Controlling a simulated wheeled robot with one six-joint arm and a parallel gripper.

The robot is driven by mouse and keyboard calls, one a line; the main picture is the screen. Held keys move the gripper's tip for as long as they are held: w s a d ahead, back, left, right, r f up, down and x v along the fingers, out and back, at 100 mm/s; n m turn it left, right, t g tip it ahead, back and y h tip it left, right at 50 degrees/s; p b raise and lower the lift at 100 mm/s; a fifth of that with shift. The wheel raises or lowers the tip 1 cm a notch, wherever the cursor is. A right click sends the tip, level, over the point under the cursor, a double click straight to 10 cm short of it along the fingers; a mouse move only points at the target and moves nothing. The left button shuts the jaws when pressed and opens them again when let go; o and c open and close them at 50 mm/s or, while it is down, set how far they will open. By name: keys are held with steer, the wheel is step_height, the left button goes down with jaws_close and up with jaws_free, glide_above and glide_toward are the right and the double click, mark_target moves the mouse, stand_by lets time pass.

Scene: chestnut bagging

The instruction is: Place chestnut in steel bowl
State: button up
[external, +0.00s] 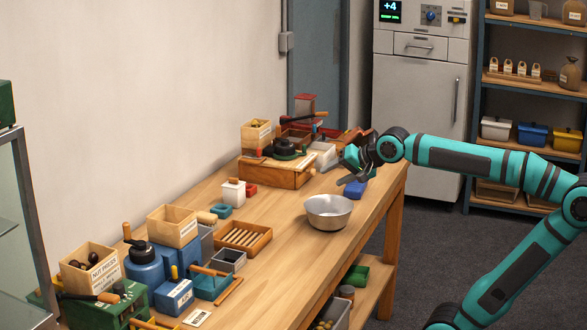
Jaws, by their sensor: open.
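The steel bowl (328,214) stands upright near the middle of the table's right edge; its inside looks empty from this angle. My gripper (347,174) is open above the far part of the table, beyond the bowl and a little to its right, near a blue container (356,188). No chestnut is visible between the fingers.
A wooden base with a dark device (275,172) stands at the far end of the table. A slatted wooden tray (243,238), a blue press (145,268) and small boxes fill the left side. The tabletop (285,255) left of and before the bowl is clear.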

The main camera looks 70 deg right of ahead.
steer(key=s+a+r+n+t+y, duration=0.1)
steer(key=s+a+r+n+t, duration=0.3)
steer(key=s+n, duration=0.4)
steer(key=shift+a+r+n+t, duration=0.15)
steer(key=shift+r+n+t, duration=0.3)
steer(key=shift+n+t, duration=1.25)
